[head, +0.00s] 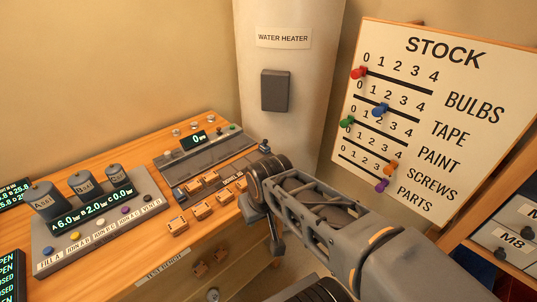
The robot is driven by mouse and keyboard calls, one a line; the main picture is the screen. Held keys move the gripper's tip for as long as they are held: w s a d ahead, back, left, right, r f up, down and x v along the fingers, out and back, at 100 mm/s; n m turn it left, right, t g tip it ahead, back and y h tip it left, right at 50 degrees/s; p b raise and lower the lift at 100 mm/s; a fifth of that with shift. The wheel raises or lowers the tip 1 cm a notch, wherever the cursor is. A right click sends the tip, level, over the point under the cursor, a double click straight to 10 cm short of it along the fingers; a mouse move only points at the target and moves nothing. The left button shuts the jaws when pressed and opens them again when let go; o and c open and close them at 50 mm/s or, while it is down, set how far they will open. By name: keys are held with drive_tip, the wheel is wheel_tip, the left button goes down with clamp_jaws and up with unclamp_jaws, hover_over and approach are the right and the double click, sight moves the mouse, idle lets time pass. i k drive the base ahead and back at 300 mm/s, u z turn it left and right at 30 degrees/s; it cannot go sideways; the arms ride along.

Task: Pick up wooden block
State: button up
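Several small orange-brown wooden blocks lie on the wooden bench (112,281). A front row has a block (178,226) at left, one (202,210) in the middle and one (224,196) nearer my arm. Others, such as this block (193,188), sit behind on a dark grey strip. I cannot tell which block is meant. My gripper (258,192) is at the bench's right end, just right of the blocks.
A grey device with a green display (198,140) stands behind the blocks. The water heater (288,100) rises behind my gripper. A stock board (430,110) with coloured pegs is at right.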

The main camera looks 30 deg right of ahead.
sight(241, 186)
drive_tip(key=z, duration=0.7)
drive_tip(key=i, duration=0.25)
drive_tip(key=z, duration=1.3)
drive_tip(key=k, duration=1.2)
drive_tip(key=u, duration=1.4)
drive_tip(key=i, duration=0.45)
drive_tip(key=z, duration=0.05)
